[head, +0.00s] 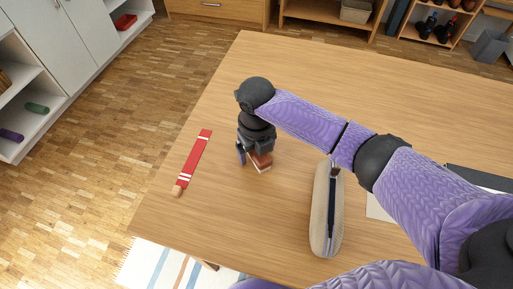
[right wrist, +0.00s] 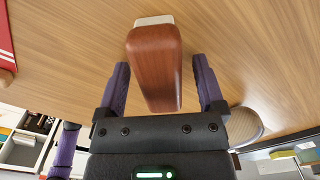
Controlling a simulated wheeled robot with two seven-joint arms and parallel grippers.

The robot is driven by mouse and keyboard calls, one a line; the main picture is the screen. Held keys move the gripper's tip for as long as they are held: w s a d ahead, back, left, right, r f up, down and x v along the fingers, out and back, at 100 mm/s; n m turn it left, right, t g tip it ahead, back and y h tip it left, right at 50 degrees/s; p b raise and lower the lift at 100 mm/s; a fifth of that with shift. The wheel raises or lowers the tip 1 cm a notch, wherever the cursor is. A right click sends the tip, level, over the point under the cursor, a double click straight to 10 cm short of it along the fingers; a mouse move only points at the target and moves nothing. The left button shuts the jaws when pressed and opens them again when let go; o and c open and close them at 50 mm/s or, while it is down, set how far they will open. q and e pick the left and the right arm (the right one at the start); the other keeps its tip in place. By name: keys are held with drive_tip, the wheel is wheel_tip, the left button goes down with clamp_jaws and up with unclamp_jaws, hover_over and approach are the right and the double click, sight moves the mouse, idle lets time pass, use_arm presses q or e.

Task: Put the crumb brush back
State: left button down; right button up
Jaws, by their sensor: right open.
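The crumb brush (right wrist: 152,62) has a reddish-brown wooden body and a pale edge at its far end. In the head view the brush (head: 262,162) is on the wooden table, partly hidden by my right gripper. My right gripper (head: 255,154) points down at it. In the right wrist view the open fingers of the gripper (right wrist: 161,66) stand on either side of the brush, with gaps between them and its body. My left gripper is not in view.
A red strip with white bands (head: 195,155) lies left of my gripper. A beige case with a dark zip (head: 321,215) lies to the right, below my forearm. White paper (head: 376,208) and a dark flat item lie further right. The table's far part (head: 330,75) is clear.

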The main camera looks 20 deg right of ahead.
use_arm(q)
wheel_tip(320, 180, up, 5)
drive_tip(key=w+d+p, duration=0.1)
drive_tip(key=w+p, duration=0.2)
drive_tip(key=p, duration=0.2)
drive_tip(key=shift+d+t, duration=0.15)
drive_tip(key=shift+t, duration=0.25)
use_arm(e)
wheel_tip(320, 180, up, 12)
